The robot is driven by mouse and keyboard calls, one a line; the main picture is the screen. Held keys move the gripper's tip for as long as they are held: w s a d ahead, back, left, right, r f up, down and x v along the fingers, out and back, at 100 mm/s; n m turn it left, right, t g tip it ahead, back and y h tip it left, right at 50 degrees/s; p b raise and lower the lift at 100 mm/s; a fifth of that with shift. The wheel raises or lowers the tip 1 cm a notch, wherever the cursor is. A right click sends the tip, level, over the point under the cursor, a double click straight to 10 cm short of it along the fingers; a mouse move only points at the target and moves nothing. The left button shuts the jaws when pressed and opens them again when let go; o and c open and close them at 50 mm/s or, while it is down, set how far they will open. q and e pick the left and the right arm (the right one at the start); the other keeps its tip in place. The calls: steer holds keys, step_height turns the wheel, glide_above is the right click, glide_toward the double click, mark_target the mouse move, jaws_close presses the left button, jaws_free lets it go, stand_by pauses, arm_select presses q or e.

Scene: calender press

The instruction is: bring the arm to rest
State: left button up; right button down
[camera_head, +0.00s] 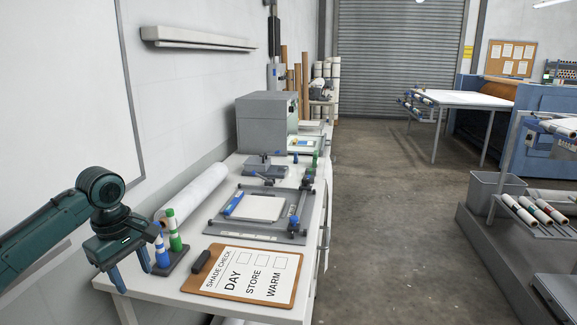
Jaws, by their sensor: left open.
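My left arm (45,232) comes in from the left, dark green. My left gripper (131,270) points downward with its two blue fingers apart and nothing between them. It is at the near left corner of the white bench (175,288), just left of a small dark holder (178,259). The holder carries a blue-and-white striped stick (161,252) and a green-and-white one (174,232). One finger overlaps the holder's left side in the picture; I cannot tell if they touch. My right gripper is not in view.
A clipboard (245,298) marked SHADE CHECK lies at the bench's near edge. Behind it are a grey frame device (222,228), a white roll (195,190) and a grey box (265,122). A rack (540,229) with rolls stands right. The floor (390,210) between is clear.

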arm_select(q)
steer(key=s+d+f+m+t+h, duration=0.2)
steer(key=d+f+m, duration=0.3)
steer(key=d+f, duration=0.5)
steer(key=s+d+f+m+t+h, duration=0.15)
steer(key=d+f+m, duration=0.25)
steer(key=d+f, duration=0.55)
steer(key=s+f+m+t, duration=0.2)
steer(key=s+f+m, duration=0.1)
steer(key=s, duration=0.6)
steer(key=s+f+m+t+y, duration=0.1)
steer(key=s+f+m+t, duration=0.2)
steer(key=s+f, duration=0.3)
steer(key=s+m, duration=0.1)
steer(key=s, duration=0.2)
steer(key=shift+s+f, duration=0.25)
steer(key=shift+s, duration=0.15)
